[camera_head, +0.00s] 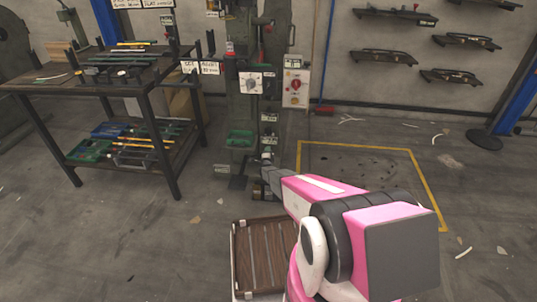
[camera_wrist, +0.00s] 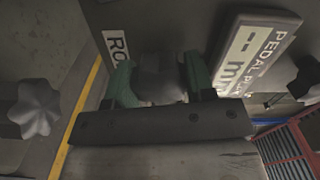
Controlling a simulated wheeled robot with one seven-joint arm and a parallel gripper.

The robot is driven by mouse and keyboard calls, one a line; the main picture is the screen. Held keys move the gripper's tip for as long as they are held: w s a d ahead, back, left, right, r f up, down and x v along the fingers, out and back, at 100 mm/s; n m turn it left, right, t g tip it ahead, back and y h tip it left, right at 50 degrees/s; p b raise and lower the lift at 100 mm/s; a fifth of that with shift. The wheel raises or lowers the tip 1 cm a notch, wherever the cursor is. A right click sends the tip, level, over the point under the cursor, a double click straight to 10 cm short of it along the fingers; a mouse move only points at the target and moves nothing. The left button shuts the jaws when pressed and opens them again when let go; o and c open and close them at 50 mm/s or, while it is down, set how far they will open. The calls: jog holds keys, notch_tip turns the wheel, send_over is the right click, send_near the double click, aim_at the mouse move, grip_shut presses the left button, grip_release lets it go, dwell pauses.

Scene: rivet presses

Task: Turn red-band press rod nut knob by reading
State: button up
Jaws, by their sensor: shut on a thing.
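A dark green press (camera_head: 243,110) stands at the back centre, with a small red mark near its upper left and a white dial plate (camera_head: 251,83). My gripper (camera_head: 267,166) reaches low to its front. In the wrist view my gripper (camera_wrist: 160,82) has a finger on each side of a dark rounded knob (camera_wrist: 160,68) and is shut on it. A label starting "RO" (camera_wrist: 117,45) sits behind the knob, partly cut off. A plate reading "PEDAL PU..." and "-- mm" (camera_wrist: 255,50) is to the right. The knob is hidden in the head view.
A lobed grey knob (camera_wrist: 35,110) is at the left and another dark knob (camera_wrist: 305,76) at the right. A slatted brown crate (camera_head: 262,262) lies on the floor beneath my arm. A tool-laden bench (camera_head: 80,88) stands left. The yellow-outlined floor area (camera_head: 365,170) is clear.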

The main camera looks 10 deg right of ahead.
jog(key=shift+m, duration=0.5)
jog(key=o, duration=0.9)
jog(key=shift+s, duration=0.1)
jog(key=v, duration=1)
jog(key=shift+s, duration=0.3)
